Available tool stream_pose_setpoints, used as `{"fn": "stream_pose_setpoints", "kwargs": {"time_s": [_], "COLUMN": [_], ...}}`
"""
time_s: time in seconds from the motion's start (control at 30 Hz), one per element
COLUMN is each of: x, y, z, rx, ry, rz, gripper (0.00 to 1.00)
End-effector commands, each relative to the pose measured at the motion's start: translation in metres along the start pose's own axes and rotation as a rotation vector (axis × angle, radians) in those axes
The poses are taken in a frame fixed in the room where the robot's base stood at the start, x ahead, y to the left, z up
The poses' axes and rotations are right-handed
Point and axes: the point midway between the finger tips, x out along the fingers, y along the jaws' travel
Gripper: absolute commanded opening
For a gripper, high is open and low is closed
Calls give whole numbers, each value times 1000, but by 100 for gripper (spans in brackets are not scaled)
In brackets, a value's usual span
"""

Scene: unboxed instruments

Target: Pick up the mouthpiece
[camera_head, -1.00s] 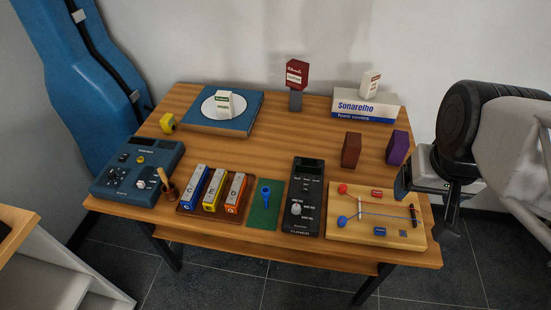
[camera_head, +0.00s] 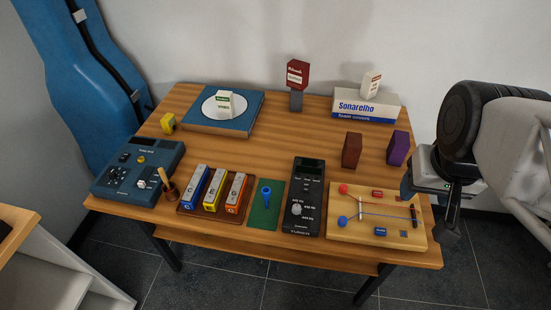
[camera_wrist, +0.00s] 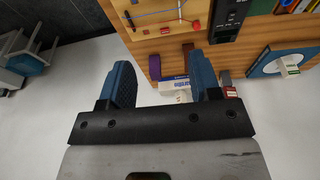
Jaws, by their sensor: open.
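A blue, funnel-shaped piece that looks like the mouthpiece (camera_head: 266,193) stands on a small green mat (camera_head: 259,217) near the table's front edge, between the lettered bars and the black tuner. My gripper (camera_head: 428,207) is off the table's right end, well to the right of the mouthpiece and apart from it. In the wrist view my gripper (camera_wrist: 162,76) has its two blue fingers spread with nothing between them. I cannot make out the mouthpiece in the wrist view.
The tuner (camera_head: 307,195) and a wooden string board (camera_head: 350,232) lie between my gripper and the mat. Lettered bars (camera_head: 212,190) sit just left of it. Brown (camera_head: 352,150) and purple (camera_head: 397,148) blocks stand behind the board. The table's middle is clear.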

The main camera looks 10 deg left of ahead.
Motion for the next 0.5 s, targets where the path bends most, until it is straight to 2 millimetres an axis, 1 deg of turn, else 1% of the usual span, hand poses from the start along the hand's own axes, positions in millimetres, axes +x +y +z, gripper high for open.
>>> {"fn": "stream_pose_setpoints", "kwargs": {"time_s": [0.27,0.37,0.5], "x": [5,11,26], "y": [-4,-10,-24], "z": [-2,-6,-12], "rx": [14,37,88], "ry": [-20,-50,-118], "rz": [-16,-41,-95], "gripper": [57,57,57]}}
